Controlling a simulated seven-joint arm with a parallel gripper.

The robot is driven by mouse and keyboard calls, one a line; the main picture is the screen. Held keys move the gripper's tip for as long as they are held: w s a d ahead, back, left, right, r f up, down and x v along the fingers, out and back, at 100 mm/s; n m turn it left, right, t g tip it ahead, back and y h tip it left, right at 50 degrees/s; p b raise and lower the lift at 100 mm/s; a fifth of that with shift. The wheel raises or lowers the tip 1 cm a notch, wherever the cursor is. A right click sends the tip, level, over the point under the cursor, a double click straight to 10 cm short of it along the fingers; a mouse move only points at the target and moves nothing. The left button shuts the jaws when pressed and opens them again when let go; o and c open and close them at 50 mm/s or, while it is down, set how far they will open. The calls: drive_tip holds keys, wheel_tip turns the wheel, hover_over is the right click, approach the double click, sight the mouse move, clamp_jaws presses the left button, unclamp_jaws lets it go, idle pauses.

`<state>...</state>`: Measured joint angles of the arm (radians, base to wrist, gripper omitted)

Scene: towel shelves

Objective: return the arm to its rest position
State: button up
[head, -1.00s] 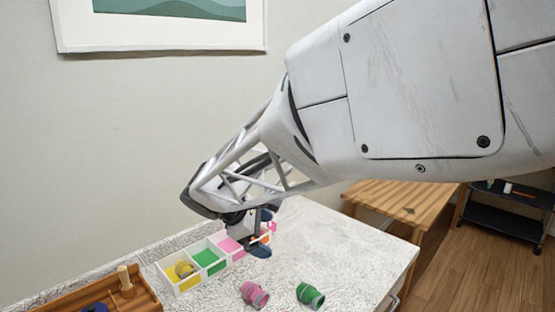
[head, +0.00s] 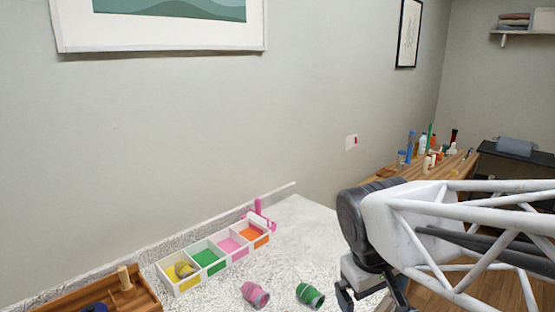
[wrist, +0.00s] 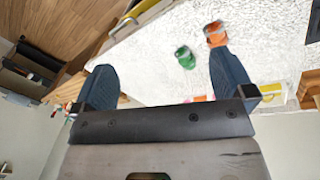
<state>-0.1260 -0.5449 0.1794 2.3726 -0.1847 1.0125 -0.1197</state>
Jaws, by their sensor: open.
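My gripper (head: 370,300) is at the lower right of the head view, with its fingers partly cut off by the lower edge. In the wrist view my gripper (wrist: 165,80) has its two dark fingers wide apart, with nothing between them. The arm is held to the right, in front of the table's right side. A green roll (head: 310,295) and a pink roll (head: 255,295) lie apart on the white table, left of the gripper. The green roll also shows in the wrist view (wrist: 185,57), near an orange-red item (wrist: 215,33) that I cannot identify surely.
A white box (head: 218,264) has yellow, green, pink and orange compartments; a yellow roll (head: 185,270) is in the yellow one. A pink item (head: 262,213) stands behind it. A wooden tray (head: 135,296) is at lower left. A wooden table (head: 455,168) holds bottles.

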drive_tip(key=s+d+f+m+y, duration=0.1)
drive_tip(key=s+d+m, duration=0.1)
drive_tip(key=s+m, duration=0.2)
drive_tip(key=shift+s+f+t+y, duration=0.2)
drive_tip(key=shift+s+t+y, duration=0.15)
drive_tip(key=shift+s, duration=0.85)
